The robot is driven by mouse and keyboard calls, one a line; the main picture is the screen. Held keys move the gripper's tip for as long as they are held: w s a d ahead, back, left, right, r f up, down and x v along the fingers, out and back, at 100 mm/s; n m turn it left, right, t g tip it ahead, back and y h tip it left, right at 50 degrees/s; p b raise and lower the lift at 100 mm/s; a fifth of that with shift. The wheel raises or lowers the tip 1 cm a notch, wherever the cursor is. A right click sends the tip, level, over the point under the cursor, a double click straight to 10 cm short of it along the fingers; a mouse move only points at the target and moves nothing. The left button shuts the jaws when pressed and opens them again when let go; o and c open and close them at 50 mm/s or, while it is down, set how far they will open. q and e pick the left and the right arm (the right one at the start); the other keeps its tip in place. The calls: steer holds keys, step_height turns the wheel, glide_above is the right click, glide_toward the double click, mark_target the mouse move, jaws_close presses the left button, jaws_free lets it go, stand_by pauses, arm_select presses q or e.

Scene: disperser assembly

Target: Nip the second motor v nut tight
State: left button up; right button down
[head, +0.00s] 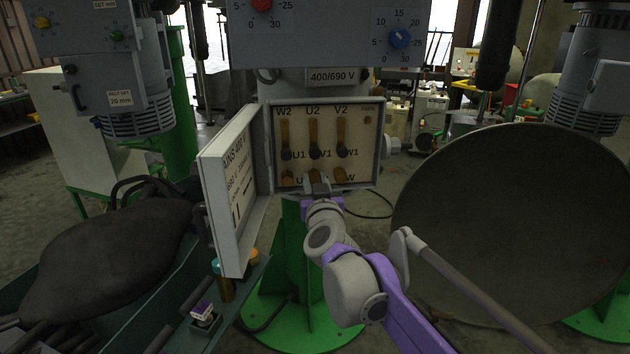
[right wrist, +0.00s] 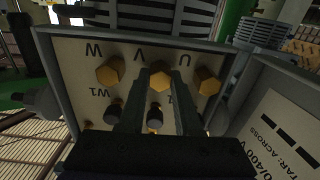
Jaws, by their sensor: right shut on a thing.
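The motor terminal box (head: 378,150) stands open, with rows of terminals labelled W2 U2 V2, U1 V1 W1 and U V W. My right gripper (head: 317,184) reaches its bottom row from below. In the right wrist view, where the labels appear upside down, my right gripper (right wrist: 159,84) is shut on the brass V nut (right wrist: 158,80). The W nut (right wrist: 110,71) and U nut (right wrist: 207,81) sit on either side, free of the fingers. The fingers cover part of the V nut, so its seating is hidden. My left gripper is not seen.
The box's open door (head: 226,190) hangs to the left with a printed label inside. A large round dish (head: 510,225) stands close on the right. A dark sack-like shape (head: 110,260) lies at the lower left. The green motor stand (head: 302,310) is below.

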steer(key=m+p, duration=0.1)
steer(key=m, duration=0.5)
steer(key=shift+p, duration=0.4)
steer(key=m+p, duration=0.1)
steer(key=m, duration=0.4)
steer(key=shift+m+p, duration=0.3)
steer(key=shift+m, duration=0.1)
steer(key=m+p, duration=0.2)
steer(key=m, duration=0.4)
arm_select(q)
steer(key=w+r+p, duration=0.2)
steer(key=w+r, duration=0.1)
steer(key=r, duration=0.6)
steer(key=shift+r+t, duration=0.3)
arm_select(e)
steer(key=m, duration=0.5)
steer(key=shift+f+m, duration=0.1)
steer(key=shift+m, duration=0.2)
steer(key=c, duration=0.6)
jaws_free()
steer(key=shift+s, duration=0.1)
